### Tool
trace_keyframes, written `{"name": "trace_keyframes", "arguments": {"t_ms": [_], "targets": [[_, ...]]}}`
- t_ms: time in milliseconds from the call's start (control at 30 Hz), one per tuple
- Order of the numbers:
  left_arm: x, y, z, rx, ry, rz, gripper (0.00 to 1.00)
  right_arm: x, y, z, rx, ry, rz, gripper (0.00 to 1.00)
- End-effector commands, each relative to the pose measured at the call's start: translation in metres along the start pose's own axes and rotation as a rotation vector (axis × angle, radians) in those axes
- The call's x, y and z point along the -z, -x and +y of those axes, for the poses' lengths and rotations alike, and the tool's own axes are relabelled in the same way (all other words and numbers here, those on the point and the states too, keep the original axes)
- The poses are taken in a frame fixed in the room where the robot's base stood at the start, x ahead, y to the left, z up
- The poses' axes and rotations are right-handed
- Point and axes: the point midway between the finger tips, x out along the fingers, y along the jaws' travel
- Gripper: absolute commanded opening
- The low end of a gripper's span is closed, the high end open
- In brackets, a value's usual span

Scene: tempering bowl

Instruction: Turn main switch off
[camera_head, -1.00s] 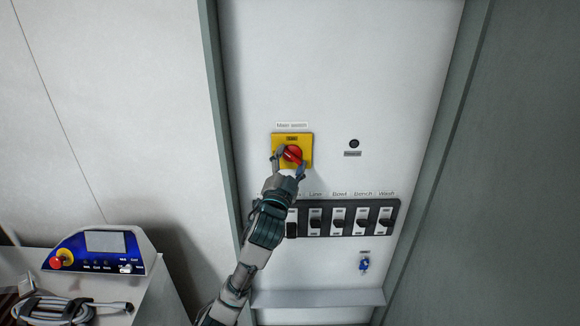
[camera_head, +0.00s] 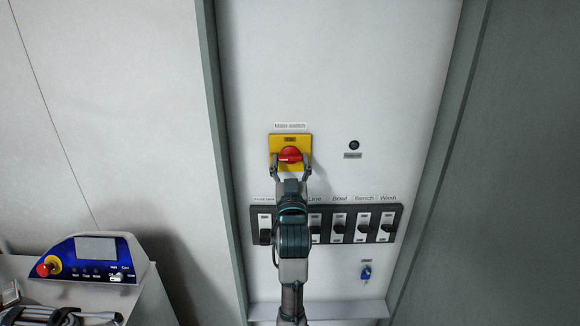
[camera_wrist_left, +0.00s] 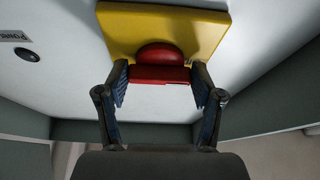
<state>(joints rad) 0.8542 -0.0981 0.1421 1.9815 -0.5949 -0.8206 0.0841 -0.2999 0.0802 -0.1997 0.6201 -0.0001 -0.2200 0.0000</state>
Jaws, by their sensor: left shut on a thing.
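The main switch is a red rotary knob (camera_head: 290,154) on a yellow plate (camera_head: 290,139), under a "Main switch" label on the white panel. In the head view the knob's bar lies about horizontal. My left gripper (camera_head: 290,167) is at the knob from below, one finger at each side. In the left wrist view the red knob (camera_wrist_left: 162,72) sits between the two fingers of my left gripper (camera_wrist_left: 160,84), which is shut on the ends of its bar. The yellow plate (camera_wrist_left: 190,25) is behind it. My right gripper is in neither view.
A row of black breaker switches (camera_head: 363,223) lies below, partly behind my arm. A small black round fitting (camera_head: 354,145) is to the right, and a blue key-like item (camera_head: 365,272) hangs lower. A blue control box (camera_head: 92,258) stands at left. A ledge (camera_head: 345,310) crosses the panel bottom.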

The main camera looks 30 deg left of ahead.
Motion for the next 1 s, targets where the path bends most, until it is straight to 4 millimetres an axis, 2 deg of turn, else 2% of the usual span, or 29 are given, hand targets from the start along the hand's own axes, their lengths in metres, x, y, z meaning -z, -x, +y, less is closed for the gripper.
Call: {"name": "trace_keyframes", "arguments": {"t_ms": [33,667,700,767,800,1000], "targets": [[-0.0042,0.0005,0.0018,0.002,0.018,-0.009,0.32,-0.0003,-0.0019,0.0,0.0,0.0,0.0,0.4],[0.0014,-0.0002,0.0004,0.021,0.059,0.002,0.33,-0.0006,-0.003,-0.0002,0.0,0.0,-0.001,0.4],[0.0017,-0.0001,0.0004,0.021,0.059,0.003,0.72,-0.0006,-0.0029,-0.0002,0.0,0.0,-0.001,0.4],[0.0019,-0.0002,0.0002,0.021,0.058,0.003,0.87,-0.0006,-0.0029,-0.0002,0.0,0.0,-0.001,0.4],[0.002,-0.0001,0.0001,0.021,0.058,0.003,0.92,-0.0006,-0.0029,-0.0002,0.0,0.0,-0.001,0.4],[0.0022,0.0002,-0.0005,0.022,0.057,0.004,0.92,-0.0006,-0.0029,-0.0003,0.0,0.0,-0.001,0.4]]}}
